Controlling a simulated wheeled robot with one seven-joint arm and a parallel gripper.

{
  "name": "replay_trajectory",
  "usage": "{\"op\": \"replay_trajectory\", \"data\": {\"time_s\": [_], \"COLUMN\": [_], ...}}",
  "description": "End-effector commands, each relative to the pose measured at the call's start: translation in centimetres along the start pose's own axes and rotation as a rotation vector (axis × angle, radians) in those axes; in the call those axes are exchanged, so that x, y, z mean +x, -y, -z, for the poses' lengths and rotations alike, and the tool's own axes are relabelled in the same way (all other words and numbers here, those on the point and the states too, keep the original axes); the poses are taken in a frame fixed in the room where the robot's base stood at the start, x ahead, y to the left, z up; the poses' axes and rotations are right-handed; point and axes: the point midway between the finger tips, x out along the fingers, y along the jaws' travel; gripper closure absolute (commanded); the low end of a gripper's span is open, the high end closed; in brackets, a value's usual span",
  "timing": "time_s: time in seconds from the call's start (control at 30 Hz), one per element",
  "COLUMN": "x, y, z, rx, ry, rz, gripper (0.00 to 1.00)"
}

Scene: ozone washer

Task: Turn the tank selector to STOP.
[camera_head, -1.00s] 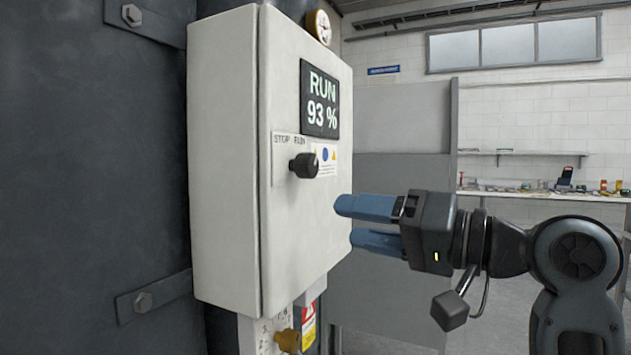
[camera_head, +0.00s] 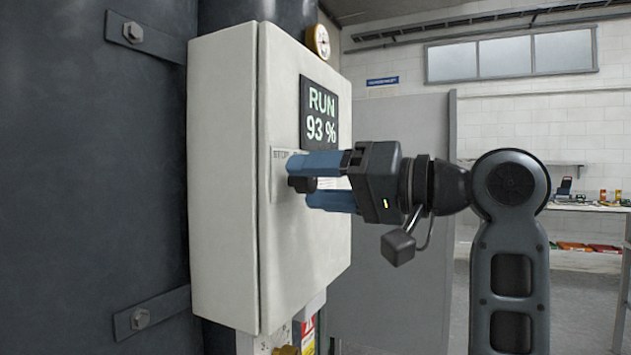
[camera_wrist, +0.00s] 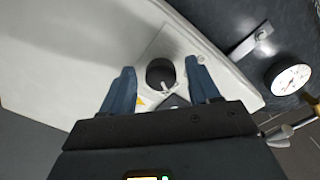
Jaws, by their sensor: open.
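The tank selector is a black knob (camera_head: 301,184) on the front of a pale control box (camera_head: 222,180). A STOP/RUN label plate (camera_head: 279,180) sits behind it, now partly covered by my gripper. The display (camera_head: 320,113) above reads RUN 93 %. My gripper (camera_head: 303,183) is open, with its blue fingers pointing at the box front, one above and one below the knob in the head view. In the wrist view, the dark knob (camera_wrist: 160,72) appears between the two separated fingertips (camera_wrist: 160,69), with a light pointer mark on it. Contact cannot be told.
A dark tank wall (camera_head: 95,180) stands left of the box. A round gauge (camera_head: 318,41) sits above the box. A grey partition (camera_head: 400,210) stands behind my arm, and a cluttered shelf runs along the far wall.

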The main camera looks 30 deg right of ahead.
Motion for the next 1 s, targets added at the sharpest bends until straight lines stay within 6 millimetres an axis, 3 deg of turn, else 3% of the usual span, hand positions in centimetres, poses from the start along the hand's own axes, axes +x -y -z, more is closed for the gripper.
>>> {"op": "replay_trajectory", "data": {"time_s": [0.33,0.9,1.0], "x": [0.43,0.41,0.4], "y": [-0.01,-0.04,-0.06], "z": [-0.03,-0.04,-0.04], "rx": [-0.001,0.0,-0.002], "ry": [0.0,0.0,0.0], "rz": [0.0,-0.001,-0.001], "gripper": [0.4,0.95,0.95]}}
